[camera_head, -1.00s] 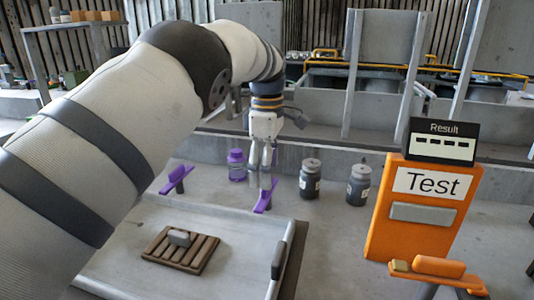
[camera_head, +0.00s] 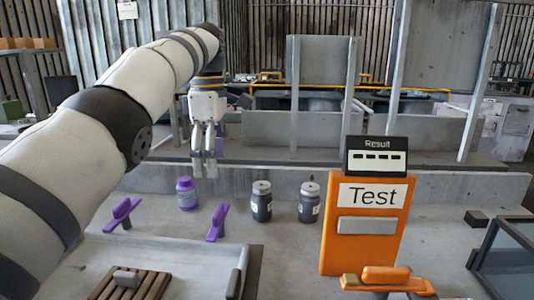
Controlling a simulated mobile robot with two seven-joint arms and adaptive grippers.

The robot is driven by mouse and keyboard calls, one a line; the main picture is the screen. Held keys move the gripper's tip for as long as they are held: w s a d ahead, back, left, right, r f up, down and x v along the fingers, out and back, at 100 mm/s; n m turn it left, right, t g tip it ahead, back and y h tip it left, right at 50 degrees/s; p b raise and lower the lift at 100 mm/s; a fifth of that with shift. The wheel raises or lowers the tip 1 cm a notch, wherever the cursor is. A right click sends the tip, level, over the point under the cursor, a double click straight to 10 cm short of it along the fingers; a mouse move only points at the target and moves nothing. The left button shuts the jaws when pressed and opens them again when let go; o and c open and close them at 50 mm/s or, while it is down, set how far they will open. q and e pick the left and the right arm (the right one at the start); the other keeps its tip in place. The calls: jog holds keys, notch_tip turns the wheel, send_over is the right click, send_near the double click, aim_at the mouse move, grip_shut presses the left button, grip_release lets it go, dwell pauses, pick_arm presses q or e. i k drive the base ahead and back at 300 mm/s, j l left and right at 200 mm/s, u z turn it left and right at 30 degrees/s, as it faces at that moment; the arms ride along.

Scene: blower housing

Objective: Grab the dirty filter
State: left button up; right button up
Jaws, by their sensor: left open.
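A brown slatted panel with a grey handle (camera_head: 127,279), which looks like the filter, lies in the grey tray-like housing (camera_head: 190,261) at the lower left, cut off by the picture's bottom edge. My left gripper (camera_head: 210,170) is open and empty, with its fingers pointing down. In the picture it is above and beyond the housing, well apart from the panel. Two purple levers (camera_head: 217,223) (camera_head: 122,215) stand at the housing's far edge, below the gripper in the picture. My right gripper is not in view.
A purple bottle (camera_head: 187,194) and two dark jars (camera_head: 261,201) (camera_head: 309,202) stand behind the housing. An orange test stand (camera_head: 366,238) with a result display (camera_head: 375,156) is right of centre. A glass-sided box (camera_head: 507,258) is at the lower right. A low grey wall crosses behind.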

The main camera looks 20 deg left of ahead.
aim_at(119, 283)
jog(key=k, duration=2)
